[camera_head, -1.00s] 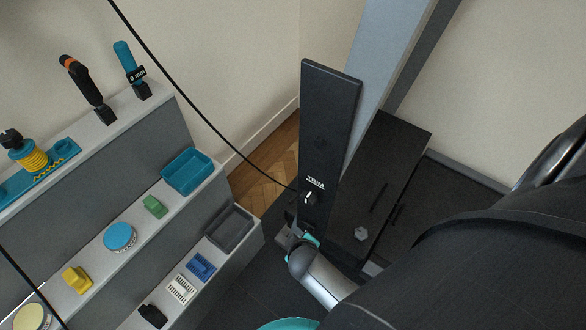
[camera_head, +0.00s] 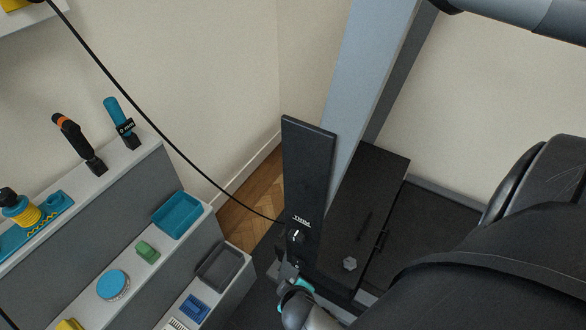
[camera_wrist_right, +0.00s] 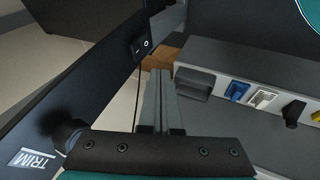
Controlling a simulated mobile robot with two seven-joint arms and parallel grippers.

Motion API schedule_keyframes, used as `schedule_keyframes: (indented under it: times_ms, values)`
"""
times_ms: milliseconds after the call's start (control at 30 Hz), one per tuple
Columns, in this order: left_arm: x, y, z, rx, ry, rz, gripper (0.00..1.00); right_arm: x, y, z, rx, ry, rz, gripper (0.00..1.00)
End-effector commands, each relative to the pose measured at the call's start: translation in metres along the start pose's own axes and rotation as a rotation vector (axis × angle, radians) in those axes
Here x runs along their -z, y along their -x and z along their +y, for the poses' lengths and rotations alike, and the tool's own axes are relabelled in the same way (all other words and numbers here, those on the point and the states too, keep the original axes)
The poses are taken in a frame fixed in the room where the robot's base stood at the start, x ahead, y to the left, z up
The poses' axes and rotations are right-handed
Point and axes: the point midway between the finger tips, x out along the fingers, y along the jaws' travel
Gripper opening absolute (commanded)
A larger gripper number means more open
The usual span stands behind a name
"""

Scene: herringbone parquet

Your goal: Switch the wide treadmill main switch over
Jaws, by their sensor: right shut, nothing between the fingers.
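The main switch (camera_wrist_right: 143,45) is a wide black rocker with white marks, set in the black upright panel (camera_head: 308,165). It shows in the right wrist view; I cannot tell which side is pressed in. In the head view I cannot make it out near the panel's lower end. My right gripper (camera_head: 287,270) is at the panel's lower end, below the TRIM knob. In the right wrist view its two grey fingers (camera_wrist_right: 158,75) are together and empty, pointing past the switch, which lies just up and left of the tips. I see no contact. My left gripper is not in view.
The TRIM knob (camera_head: 296,236) sits on the same panel, near the gripper. A black cable (camera_head: 165,143) runs to the panel. Grey stepped shelves (camera_head: 150,265) at left hold a teal tray (camera_head: 177,215), a grey tray (camera_head: 220,266) and small parts. A blue-grey post (camera_head: 365,75) stands behind the panel.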

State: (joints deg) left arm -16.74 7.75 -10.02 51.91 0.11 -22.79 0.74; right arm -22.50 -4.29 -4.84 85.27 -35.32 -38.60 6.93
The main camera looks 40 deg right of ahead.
Motion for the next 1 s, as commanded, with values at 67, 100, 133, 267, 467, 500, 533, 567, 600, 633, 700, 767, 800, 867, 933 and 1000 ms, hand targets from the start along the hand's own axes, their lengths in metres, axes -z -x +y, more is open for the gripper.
schedule_keyframes:
  times_ms: [67,100,133,267,467,500,533,567,600,633,700,767,800,867,933,1000]
  values:
    - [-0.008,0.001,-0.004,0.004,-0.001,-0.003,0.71,0.001,0.009,0.0,0.0,0.0,0.001,0.0]
    - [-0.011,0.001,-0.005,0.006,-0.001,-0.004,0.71,0.001,0.012,0.0,0.0,0.0,0.001,0.0]
    - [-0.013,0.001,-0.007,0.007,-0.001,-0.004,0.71,0.001,0.014,0.0,0.0,0.0,0.0,0.0]
    - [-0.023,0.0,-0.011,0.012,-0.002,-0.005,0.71,0.001,0.021,0.001,0.0,0.001,0.001,0.0]
    - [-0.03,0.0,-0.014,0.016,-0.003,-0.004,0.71,0.0,0.026,0.0,0.0,0.0,0.0,0.0]
    - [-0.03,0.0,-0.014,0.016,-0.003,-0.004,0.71,0.0,0.027,0.0,0.0,0.0,0.0,0.0]
    - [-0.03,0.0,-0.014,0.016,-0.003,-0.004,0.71,0.0,0.027,0.0,0.0,0.0,0.0,0.0]
    - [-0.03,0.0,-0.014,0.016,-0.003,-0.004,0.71,0.0,0.027,0.0,0.0,0.0,0.0,0.0]
    - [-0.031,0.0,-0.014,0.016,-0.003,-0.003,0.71,0.0,0.027,0.0,0.0,0.0,0.0,0.0]
    - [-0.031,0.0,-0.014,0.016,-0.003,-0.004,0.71,0.0,0.027,0.0,0.0,0.0,0.0,0.0]
    - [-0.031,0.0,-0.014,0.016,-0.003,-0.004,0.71,0.0,0.027,0.0,0.0,0.0,0.0,0.0]
    - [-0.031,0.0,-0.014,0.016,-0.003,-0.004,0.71,0.0,0.027,0.0,0.0,0.0,0.0,0.0]
    - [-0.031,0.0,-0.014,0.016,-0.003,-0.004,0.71,0.0,0.027,0.0,0.0,0.0,0.0,0.0]
    - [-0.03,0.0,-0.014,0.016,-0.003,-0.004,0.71,0.001,0.026,0.0,0.0,0.004,0.001,0.0]
    - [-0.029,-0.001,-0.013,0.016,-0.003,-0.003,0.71,0.002,0.025,-0.001,0.0,0.028,0.002,0.0]
    - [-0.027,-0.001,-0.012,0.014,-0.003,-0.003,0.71,0.005,0.022,-0.004,0.0,0.088,0.005,0.0]
